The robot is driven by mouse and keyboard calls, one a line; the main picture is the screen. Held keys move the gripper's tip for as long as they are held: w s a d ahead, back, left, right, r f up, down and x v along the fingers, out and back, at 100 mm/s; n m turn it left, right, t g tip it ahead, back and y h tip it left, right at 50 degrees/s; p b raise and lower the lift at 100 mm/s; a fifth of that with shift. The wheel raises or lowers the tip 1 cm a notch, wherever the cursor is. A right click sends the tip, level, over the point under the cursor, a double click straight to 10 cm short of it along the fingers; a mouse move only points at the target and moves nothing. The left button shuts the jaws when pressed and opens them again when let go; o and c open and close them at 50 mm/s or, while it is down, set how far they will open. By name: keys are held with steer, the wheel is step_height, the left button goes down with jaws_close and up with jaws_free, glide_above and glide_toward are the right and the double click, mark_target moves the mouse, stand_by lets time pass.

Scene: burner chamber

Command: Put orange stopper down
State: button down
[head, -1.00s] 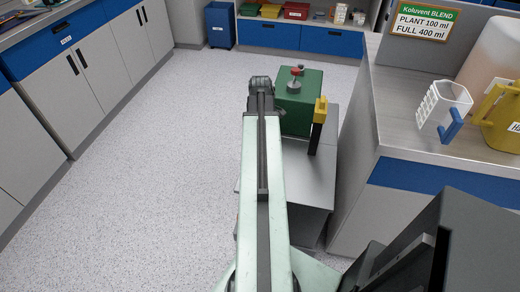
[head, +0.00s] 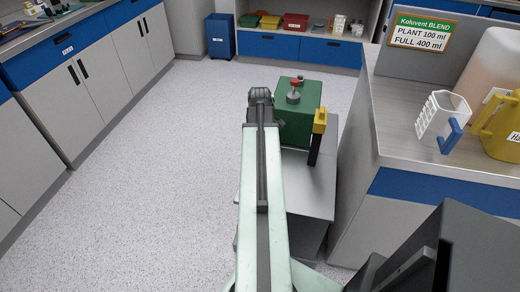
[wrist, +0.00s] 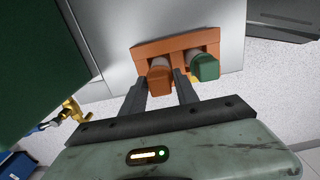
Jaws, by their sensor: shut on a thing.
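In the wrist view my gripper (wrist: 161,90) has its two dark fingers on either side of the orange stopper (wrist: 159,80), shut on it. The stopper is at an orange holder (wrist: 178,44) on a grey surface. A green stopper (wrist: 204,68) sits at the same holder, just right of the right finger. Whether the orange stopper is seated in the holder or just above it, I cannot tell.
A green box (head: 298,112) with a red-topped knob and a yellow-topped black post (head: 318,130) stand on a low grey stand (head: 314,185). A counter at right holds a white beaker (head: 440,118) and a yellow jug (head: 500,125). The floor at left is clear.

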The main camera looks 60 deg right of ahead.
step_height(320, 180, up, 9)
steer(key=p, duration=0.8)
